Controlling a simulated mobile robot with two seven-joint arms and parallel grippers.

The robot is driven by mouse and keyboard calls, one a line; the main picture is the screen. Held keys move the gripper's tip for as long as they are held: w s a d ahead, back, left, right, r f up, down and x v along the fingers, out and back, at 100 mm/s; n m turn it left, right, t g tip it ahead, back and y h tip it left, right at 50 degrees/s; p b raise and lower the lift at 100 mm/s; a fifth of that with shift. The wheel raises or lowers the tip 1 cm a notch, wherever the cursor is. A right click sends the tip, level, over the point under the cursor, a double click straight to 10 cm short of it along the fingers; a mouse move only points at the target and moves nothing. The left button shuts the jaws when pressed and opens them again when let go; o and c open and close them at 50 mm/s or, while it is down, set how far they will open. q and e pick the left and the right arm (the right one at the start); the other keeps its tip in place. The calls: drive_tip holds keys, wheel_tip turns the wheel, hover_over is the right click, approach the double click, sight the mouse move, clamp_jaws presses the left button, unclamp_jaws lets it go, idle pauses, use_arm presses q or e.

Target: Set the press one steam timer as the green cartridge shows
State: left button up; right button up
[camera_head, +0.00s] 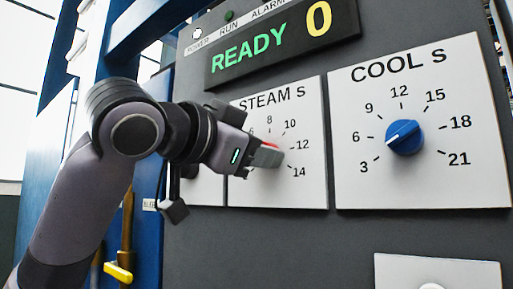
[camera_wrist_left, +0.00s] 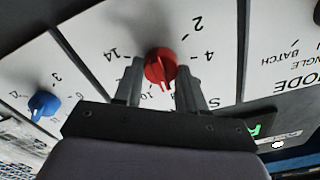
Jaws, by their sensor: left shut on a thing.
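The steam timer dial (camera_head: 312,100) is a white panel marked STEAM s, with 8, 10, 12 and 14 readable. Its red knob (camera_head: 271,146) is mostly hidden by my left gripper (camera_head: 267,156) in the head view. In the left wrist view, the red knob (camera_wrist_left: 160,66) sits between the two fingers of my left gripper (camera_wrist_left: 160,74), which is shut on it. That view is upside down; the knob's pointer faces down, towards the 8 to 10 side, but the exact mark cannot be told. The green cartridge is not in view. My right gripper is not in view.
The cool timer panel (camera_head: 440,185) with a blue knob (camera_head: 404,137) is right of the steam dial; its pointer faces lower left, near 6. The display (camera_head: 283,42) above reads READY 0. A yellow handle (camera_head: 118,272) is at lower left.

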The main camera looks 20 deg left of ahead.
use_arm(q)
drive_tip(key=o, duration=1.1)
drive_tip(key=shift+c, duration=0.2)
drive_tip(key=shift+s, duration=0.1)
drive_tip(key=b+v, duration=0.1)
drive_tip(key=v, duration=0.6)
